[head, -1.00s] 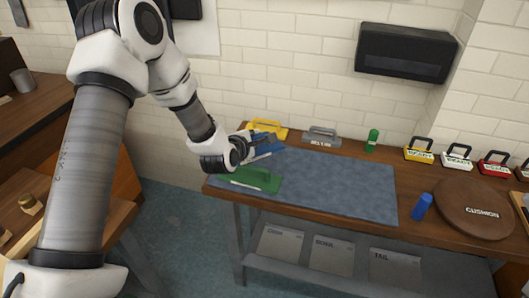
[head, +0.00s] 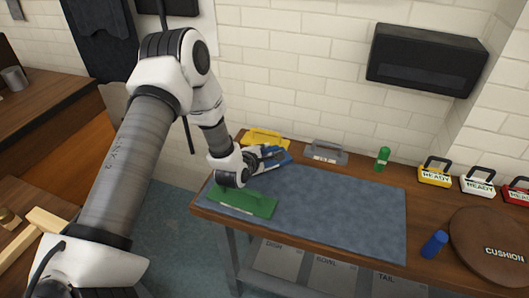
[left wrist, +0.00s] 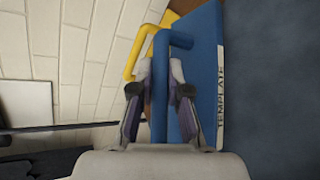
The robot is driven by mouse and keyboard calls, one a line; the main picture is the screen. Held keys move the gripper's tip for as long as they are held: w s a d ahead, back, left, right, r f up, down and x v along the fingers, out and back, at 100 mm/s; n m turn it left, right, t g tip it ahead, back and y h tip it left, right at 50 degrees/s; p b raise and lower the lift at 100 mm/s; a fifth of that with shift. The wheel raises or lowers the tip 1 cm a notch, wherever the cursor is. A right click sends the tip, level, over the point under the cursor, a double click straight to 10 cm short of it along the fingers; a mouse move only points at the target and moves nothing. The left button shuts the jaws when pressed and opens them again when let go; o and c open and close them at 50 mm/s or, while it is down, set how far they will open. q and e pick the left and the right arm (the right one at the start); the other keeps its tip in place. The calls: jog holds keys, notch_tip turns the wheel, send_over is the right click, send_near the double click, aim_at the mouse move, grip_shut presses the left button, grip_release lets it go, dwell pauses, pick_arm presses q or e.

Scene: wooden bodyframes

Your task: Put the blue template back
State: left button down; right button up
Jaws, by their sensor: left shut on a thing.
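The blue template (head: 283,159) is at the back left of the bench, at the edge of the grey-blue mat. It also fills the middle of the left wrist view (left wrist: 205,70), with a white label on its side. My left gripper (head: 270,155) is shut on its blue handle; in the left wrist view the fingers (left wrist: 160,85) stand on both sides of that handle. Whether the template touches the bench is hard to tell. My right gripper is not in view.
A yellow template (head: 263,138) stands just behind the blue one, a grey template (head: 325,152) to its right. A green template (head: 247,203) lies on the mat (head: 340,212) in front. A green bottle, a blue bottle (head: 434,243) and a round cushion (head: 492,248) are farther right.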

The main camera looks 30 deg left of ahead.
pick_arm(q)
jog(key=shift+f, duration=0.4)
jog(key=shift+s, duration=0.1)
jog(key=c, duration=1.2)
grip_release()
jog(key=shift+f, duration=0.1)
jog(key=shift+o, duration=0.2)
